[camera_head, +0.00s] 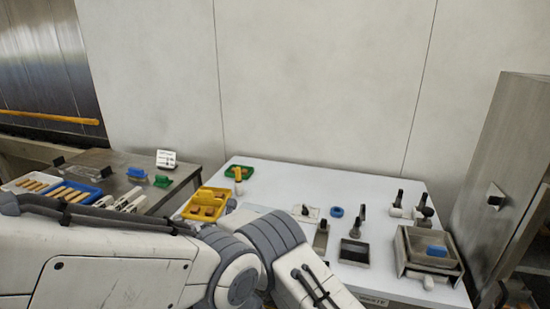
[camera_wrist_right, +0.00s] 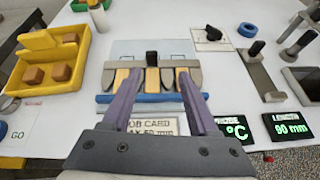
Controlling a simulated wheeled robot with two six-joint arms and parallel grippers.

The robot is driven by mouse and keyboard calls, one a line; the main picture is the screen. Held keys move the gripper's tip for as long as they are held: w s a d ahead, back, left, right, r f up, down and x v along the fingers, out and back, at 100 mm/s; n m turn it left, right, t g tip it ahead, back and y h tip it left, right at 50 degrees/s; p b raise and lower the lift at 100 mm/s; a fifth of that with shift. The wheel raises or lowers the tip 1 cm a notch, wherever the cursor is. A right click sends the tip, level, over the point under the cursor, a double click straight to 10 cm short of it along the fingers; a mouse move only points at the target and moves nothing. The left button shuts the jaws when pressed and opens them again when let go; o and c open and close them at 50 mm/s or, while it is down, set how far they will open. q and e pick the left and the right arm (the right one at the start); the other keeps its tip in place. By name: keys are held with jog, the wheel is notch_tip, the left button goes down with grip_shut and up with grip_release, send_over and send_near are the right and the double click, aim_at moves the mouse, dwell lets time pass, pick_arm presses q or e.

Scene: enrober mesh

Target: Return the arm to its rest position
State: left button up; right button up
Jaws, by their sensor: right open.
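My right gripper (camera_wrist_right: 160,86) shows in the right wrist view with two purple fingers, apart and with nothing between them. It points over a grey fixture (camera_wrist_right: 109,78) with tan strips, a black knob (camera_wrist_right: 151,58) and a blue bar (camera_wrist_right: 112,98) along its near side. I cannot tell how high it is above the fixture. In the head view a white arm of mine (camera_head: 120,265) spans the lower left and centre. No gripper shows there, and my left gripper is in neither view.
The white table (camera_head: 300,180) holds a yellow tray (camera_head: 193,210) with brown blocks, a green tray (camera_head: 228,174), a blue ring (camera_head: 337,212), a dark square tray (camera_head: 354,252) and a metal tray (camera_head: 405,255) with a blue block (camera_head: 436,251). A metal cabinet (camera_head: 505,170) stands at right.

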jog(key=s+d+r+m+g, duration=0.4)
jog(key=s+d+r+m, duration=0.25)
jog(key=s, duration=0.25)
jog(key=s+d+r+m+g+y, duration=0.1)
jog(key=s+m, duration=0.5)
jog(key=s, duration=0.6)
jog(key=s+d+r+m+g+y, duration=0.2)
jog(key=s+d+m+g, duration=0.2)
jog(key=s, duration=0.9)
jog(key=s+d+r+m+g+y, duration=0.1)
jog(key=s+d+r+m+g, duration=0.1)
jog(key=s+d+m, duration=0.3)
jog(key=s+m+g, duration=0.1)
jog(key=s+m, duration=0.2)
jog(key=s, duration=0.4)
jog(key=shift+s+d+y, duration=0.35)
jog(key=shift+s+y, duration=0.05)
